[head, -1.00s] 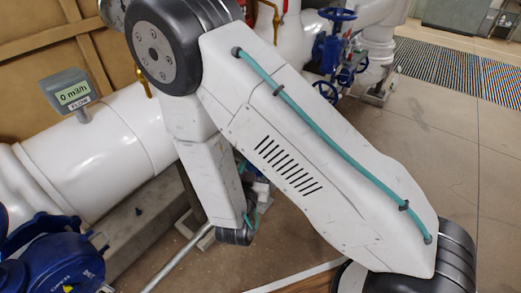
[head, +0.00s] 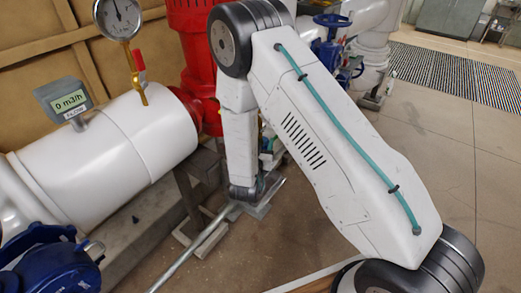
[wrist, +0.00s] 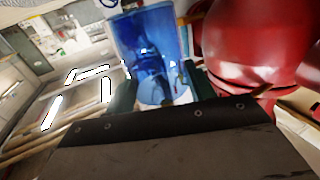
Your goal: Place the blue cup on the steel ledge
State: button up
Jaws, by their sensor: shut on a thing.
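The blue cup (wrist: 150,50) is translucent and shows in the upper middle of the wrist view. My gripper (wrist: 161,90) has one dark finger on each side of it and is shut on it. The cup looks tilted in this view. In the head view my arm hides most of the gripper and cup. I cannot make out the steel ledge for certain in either view.
A red pipe body (wrist: 258,45) is close on the right of the cup; it also shows behind my arm (head: 195,60). A gauge (head: 118,18), a flow meter (head: 66,101) and a white pipe (head: 120,135) are on the left.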

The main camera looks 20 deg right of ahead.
jog(key=shift+s+a+f, duration=0.1)
jog(key=shift+f, duration=1.4)
jog(key=shift+f, duration=0.1)
jog(key=o, duration=1)
